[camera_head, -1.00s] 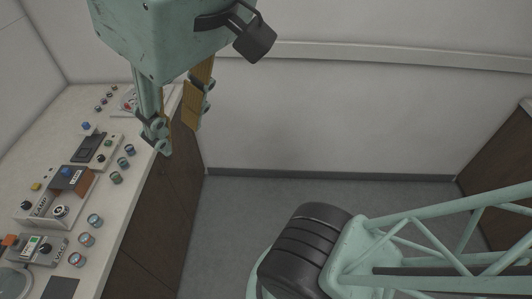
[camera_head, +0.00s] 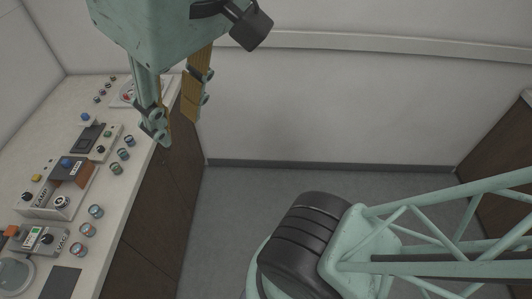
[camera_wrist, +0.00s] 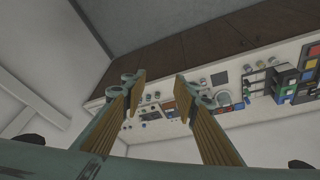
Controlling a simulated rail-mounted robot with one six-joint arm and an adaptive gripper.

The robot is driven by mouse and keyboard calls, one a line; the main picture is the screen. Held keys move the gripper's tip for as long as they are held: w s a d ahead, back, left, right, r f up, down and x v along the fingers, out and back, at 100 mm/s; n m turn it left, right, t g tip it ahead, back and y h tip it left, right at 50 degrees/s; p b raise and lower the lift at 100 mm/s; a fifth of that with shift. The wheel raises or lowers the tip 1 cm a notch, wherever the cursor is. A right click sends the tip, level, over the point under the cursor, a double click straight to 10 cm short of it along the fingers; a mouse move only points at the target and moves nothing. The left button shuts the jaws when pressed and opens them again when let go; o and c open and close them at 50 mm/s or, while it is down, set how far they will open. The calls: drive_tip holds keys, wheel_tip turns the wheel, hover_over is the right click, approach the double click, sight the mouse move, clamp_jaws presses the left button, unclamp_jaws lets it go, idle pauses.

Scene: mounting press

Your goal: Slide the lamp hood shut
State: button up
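The lamp unit (camera_head: 42,205), a pale box marked LAMP, sits on the console at the left of the head view. A dark sliding piece with a blue knob (camera_head: 66,163) and a brown block (camera_head: 78,174) are at its far side. The dark piece looks like the hood, but I cannot tell how far it is open. My gripper (camera_head: 176,126) hangs above and to the right of the console edge, well apart from the unit. Its two fingers are spread with nothing between them. They also show apart in the wrist view (camera_wrist: 160,88), with the console beyond.
The pale console top (camera_head: 112,215) carries several small round jars (camera_head: 95,211), a unit marked VAC (camera_head: 42,240), a dark-panelled unit (camera_head: 92,138) and a round gauge (camera_head: 127,92). A dark cabinet front (camera_head: 165,200) drops from its edge.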

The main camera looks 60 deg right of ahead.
drive_tip(key=shift+s+f, duration=0.4)
drive_tip(key=shift+f, duration=0.15)
drive_tip(key=shift+s+f, duration=0.1)
drive_tip(key=shift+f, duration=0.1)
drive_tip(key=shift+c, duration=0.2)
drive_tip(key=w+a+r+n+g+p, duration=0.1)
drive_tip(key=w+a+n+p, duration=0.1)
drive_tip(key=w, duration=1.5)
drive_tip(key=w+a+r+n+g+p, duration=0.1)
drive_tip(key=w+a+p, duration=0.15)
drive_tip(key=w, duration=1.55)
drive_tip(key=w+a+f+n+g+p, duration=0.1)
drive_tip(key=w+a+f, duration=0.1)
drive_tip(key=w+f, duration=0.45)
drive_tip(key=w+a+f+n+p, duration=0.15)
drive_tip(key=w+f, duration=0.25)
drive_tip(key=w, duration=0.5)
drive_tip(key=w+a+f, duration=0.3)
drive_tip(key=w+f, duration=0.3)
drive_tip(key=f, duration=0.2)
drive_tip(key=w+a+f+g+p, duration=0.1)
drive_tip(key=w+a+f, duration=0.1)
drive_tip(key=w+f, duration=0.4)
wheel_tip(320, 180, down, 4)
drive_tip(key=shift+w+a+r+n, duration=0.15)
drive_tip(key=shift+a+r+n, duration=0.05)
drive_tip(key=shift+a+n, duration=0.2)
drive_tip(key=shift+f, duration=0.1)
